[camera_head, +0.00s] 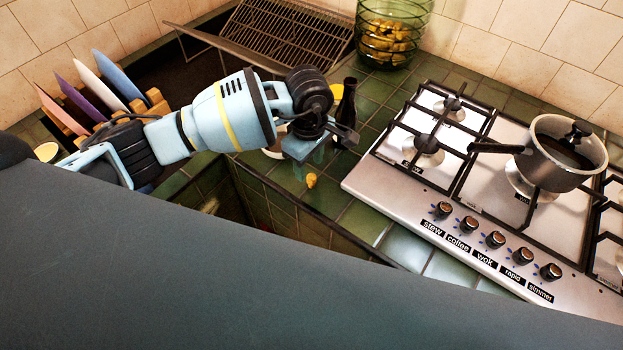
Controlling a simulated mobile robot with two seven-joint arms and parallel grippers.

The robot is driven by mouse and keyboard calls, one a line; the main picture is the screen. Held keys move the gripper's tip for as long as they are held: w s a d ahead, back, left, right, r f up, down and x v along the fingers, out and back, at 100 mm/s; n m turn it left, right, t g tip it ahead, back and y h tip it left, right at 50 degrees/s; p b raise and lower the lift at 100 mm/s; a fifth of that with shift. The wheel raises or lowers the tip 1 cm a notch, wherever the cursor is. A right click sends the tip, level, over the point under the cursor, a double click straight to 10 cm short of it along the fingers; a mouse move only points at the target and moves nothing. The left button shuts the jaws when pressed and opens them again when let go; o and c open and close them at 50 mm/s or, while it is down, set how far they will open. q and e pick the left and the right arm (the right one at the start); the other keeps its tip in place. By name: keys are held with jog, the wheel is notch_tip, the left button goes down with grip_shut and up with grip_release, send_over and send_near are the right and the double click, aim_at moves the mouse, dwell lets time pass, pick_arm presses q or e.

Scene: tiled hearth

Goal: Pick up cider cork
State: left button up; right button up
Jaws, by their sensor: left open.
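A small yellow-orange piece, which looks like the cider cork (311,181), lies on the green tiled counter (358,222) near its front edge, left of the stove. My left gripper (312,164) points down just above and behind it in the picture. Its jaws are open and the cork is not between them as far as I can see. A dark bottle (347,108) stands upright just right of the gripper, partly hidden by my wrist. My right gripper is not in view.
A gas stove (440,195) with a saucepan (562,150) fills the right. A green glass jar (393,33) and a wire rack (285,38) stand at the back. Colored plates (120,75) stand in a rack at left. A pale bowl (274,152) is partly hidden behind the gripper.

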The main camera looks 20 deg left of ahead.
aim_at(311, 176)
pick_arm(q)
jog(key=shift+d+f, duration=0.15)
jog(key=shift+f, duration=1.15)
jog(key=shift+d+f, duration=0.1)
jog(key=shift+f, duration=1.2)
jog(key=shift+s, duration=0.1)
jog(key=shift+c, duration=0.5)
grip_shut()
